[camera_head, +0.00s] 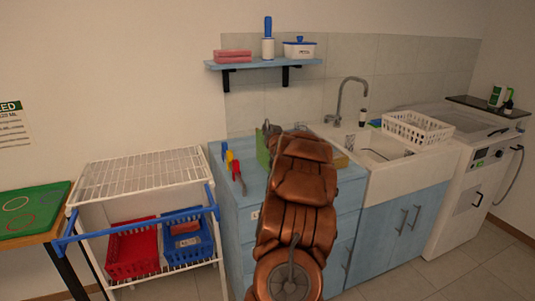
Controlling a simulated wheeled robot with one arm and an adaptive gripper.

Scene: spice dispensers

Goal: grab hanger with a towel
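I cannot make out a hanger with a towel hung on it. A blue rail (130,228) runs along the front of the white wire rack (140,176) at the left, with no towel visible over it. Pink folded cloths or sponges (233,57) lie on the blue wall shelf. My copper-coloured arm reaches up over the blue counter in the middle. A small dark part at its far end (270,129) may be my gripper, but the arm mostly hides it and its fingers cannot be made out.
A red basket (132,250) and a blue basket (188,240) sit low in the rack. Colourful utensils stand on the blue counter (230,207). A sink (383,149), white dish basket (417,128) and white appliance (478,190) stand right. Floor at lower right is clear.

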